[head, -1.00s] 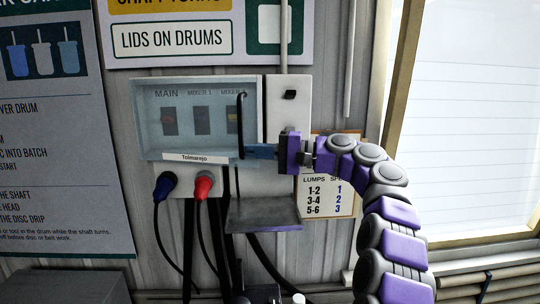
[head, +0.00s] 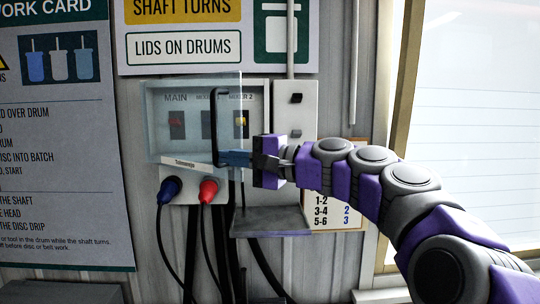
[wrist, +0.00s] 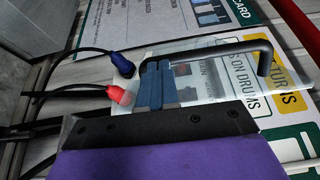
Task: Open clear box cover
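The clear box cover (head: 190,88) is over the grey switch box, and its right side stands out from the box, partly swung open about the left side. Its black handle (head: 214,118) is a vertical bar near the cover's free edge. My gripper (head: 224,158) is at the lower end of this handle. In the wrist view, the blue fingers (wrist: 157,72) are closed together on one end of the handle (wrist: 210,49), which runs off to the right. The exact contact is partly hidden by the fingers. Behind the cover are the switches (head: 177,125) labelled MAIN and MIXER.
A blue plug (head: 170,188) and a red plug (head: 208,190) with hanging cables sit below the box. A small grey shelf (head: 262,221) juts out under my gripper. A work card (head: 60,150) hangs left; a window (head: 470,130) is at right.

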